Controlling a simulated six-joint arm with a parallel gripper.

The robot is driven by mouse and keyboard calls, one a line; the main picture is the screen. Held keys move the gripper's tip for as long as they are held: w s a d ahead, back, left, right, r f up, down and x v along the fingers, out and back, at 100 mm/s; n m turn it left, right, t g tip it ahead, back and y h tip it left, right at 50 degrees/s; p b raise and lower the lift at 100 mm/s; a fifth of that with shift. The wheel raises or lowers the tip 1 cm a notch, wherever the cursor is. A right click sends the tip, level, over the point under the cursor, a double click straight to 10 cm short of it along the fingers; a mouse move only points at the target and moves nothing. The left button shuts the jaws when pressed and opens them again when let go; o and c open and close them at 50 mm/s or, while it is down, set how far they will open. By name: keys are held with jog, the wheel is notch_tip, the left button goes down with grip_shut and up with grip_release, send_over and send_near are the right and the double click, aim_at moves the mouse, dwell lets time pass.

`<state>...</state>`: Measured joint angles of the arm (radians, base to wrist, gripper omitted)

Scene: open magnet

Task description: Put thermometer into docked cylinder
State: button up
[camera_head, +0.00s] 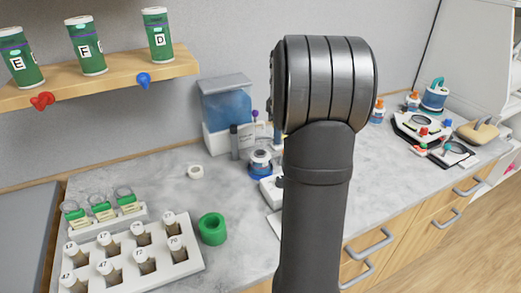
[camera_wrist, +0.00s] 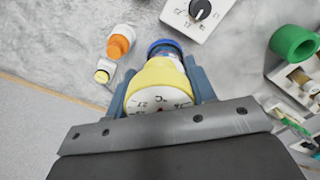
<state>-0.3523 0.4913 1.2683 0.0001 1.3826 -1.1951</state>
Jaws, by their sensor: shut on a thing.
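In the wrist view my gripper (camera_wrist: 160,82) is shut on a yellow-rimmed round piece with a white numbered dial, which looks like the thermometer (camera_wrist: 156,76). The dial faces the camera, and one finger lies on each side. A blue-rimmed round object (camera_wrist: 165,45) shows just beyond the yellow piece; I cannot tell whether they touch or whether it is the cylinder. In the head view my arm hides the gripper and the thermometer. A blue and white container (camera_head: 260,164) stands on the counter left of my arm.
A white device with a black knob (camera_wrist: 200,10) and an orange-topped bottle (camera_wrist: 118,45) are close by. A green ring (camera_head: 212,229) lies beside the white vial rack (camera_head: 150,268). A blue-windowed dispenser (camera_head: 227,105) stands at the wall.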

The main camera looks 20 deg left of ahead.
send_over(260, 150)
jog(key=s, duration=0.2)
jog(key=f, duration=0.4)
jog(key=shift+w+d+f, duration=0.1)
jog(key=shift+w+d, duration=0.1)
jog(key=shift+d, duration=0.15)
notch_tip(260, 150, down, 4)
jog(key=shift+f, duration=0.1)
jog(key=shift+s+f, duration=0.1)
jog(key=shift+f, duration=0.5)
jog(key=o, duration=1.1)
jog(key=shift+f, duration=0.15)
jog(key=shift+c, duration=0.2)
